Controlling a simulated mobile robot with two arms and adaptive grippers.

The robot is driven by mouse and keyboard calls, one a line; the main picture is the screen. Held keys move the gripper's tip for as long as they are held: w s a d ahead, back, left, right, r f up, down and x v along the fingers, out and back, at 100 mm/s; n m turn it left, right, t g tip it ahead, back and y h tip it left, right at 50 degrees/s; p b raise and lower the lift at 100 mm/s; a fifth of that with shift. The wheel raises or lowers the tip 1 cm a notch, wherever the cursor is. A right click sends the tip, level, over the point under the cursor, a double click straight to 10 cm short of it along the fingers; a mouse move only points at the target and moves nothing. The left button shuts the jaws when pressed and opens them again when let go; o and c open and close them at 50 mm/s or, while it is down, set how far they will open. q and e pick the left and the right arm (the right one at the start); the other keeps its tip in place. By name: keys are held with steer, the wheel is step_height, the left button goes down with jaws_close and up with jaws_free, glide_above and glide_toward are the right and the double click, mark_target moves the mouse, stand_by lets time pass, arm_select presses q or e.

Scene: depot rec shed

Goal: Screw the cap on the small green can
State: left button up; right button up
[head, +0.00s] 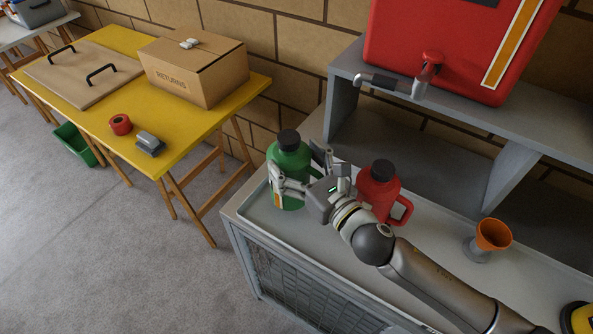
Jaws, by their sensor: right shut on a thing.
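The small green can (291,157) stands upright at the left end of the grey bench top. A black cap (288,138) sits on top of its neck; I cannot tell how tightly. My right gripper (296,172) comes in from the right and is shut on the green can, with its fingers around the sides of the body below the cap. Part of the can's body is hidden behind the fingers. My left gripper is not in view.
A red can (379,188) with a black cap stands close to my right wrist. An orange funnel (493,234) stands farther right. A large red tank (450,40) with a tap sits on the raised shelf (352,62). A yellow table (190,130) holds a cardboard box (195,72).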

mark_target(303, 180)
steer(key=f, duration=0.2)
steer(key=shift+w+f+b, duration=0.3)
steer(key=shift+f, duration=0.4)
steer(key=shift+f, duration=0.2)
steer(key=o, duration=2)
steer(key=shift+f, duration=0.1)
